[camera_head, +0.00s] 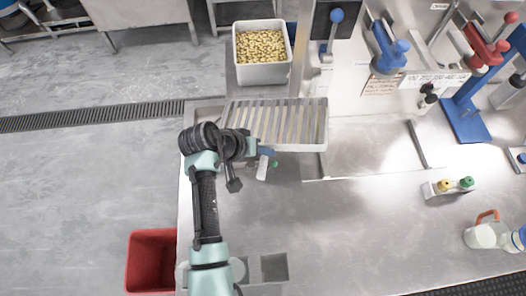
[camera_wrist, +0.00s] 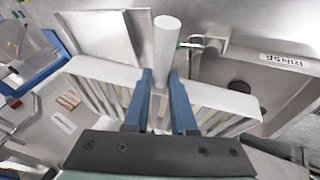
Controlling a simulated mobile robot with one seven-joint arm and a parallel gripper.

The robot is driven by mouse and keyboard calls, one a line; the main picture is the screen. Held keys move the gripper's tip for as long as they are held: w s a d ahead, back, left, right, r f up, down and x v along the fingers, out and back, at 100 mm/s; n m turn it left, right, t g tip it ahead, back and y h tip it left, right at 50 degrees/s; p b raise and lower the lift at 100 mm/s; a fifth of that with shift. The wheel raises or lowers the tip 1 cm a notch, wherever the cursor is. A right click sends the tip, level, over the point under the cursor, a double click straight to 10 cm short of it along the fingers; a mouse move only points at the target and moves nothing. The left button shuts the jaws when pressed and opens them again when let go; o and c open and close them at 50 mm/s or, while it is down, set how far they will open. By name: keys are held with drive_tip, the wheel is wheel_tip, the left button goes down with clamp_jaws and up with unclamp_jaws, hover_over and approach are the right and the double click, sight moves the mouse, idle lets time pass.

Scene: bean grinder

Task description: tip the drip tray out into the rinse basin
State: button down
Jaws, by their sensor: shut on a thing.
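The drip tray (camera_head: 318,135) is a pale, shallow rectangular tray with a slatted top. In the head view it is at the back left of the counter, and it looks roughly level. My gripper (camera_head: 264,158) is at the tray's near side. In the wrist view, the blue fingers of my gripper (camera_wrist: 164,90) are shut on the tray's round grey handle (camera_wrist: 166,45), with the tray (camera_wrist: 105,71) spreading to both sides. The rinse basin (camera_wrist: 215,65), a grey sink with a dark drain and a RINSE label, is right of the handle. Any liquid in the tray cannot be made out.
A white bin of beans (camera_head: 263,72) stands behind the tray. Blue-handled (camera_head: 390,50) and red-handled (camera_head: 480,47) fittings are at the back right. A red bin (camera_head: 152,262) is at the lower left. The counter (camera_head: 350,230) right of my arm is largely clear.

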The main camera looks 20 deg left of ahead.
drive_tip(key=shift+w+a, duration=0.1)
drive_tip(key=shift+h+b, duration=0.4)
drive_tip(key=shift+h, duration=0.3)
drive_tip(key=shift+r, duration=0.1)
drive_tip(key=shift+a+r+p, duration=0.15)
drive_tip(key=shift+r+p, duration=0.2)
drive_tip(key=shift+p, duration=0.1)
drive_tip(key=shift+f+t, duration=0.1)
drive_tip(key=shift+t, duration=0.2)
drive_tip(key=shift+n+h+b, duration=0.3)
drive_tip(key=shift+h+b, duration=0.35)
drive_tip(key=shift+h, duration=0.15)
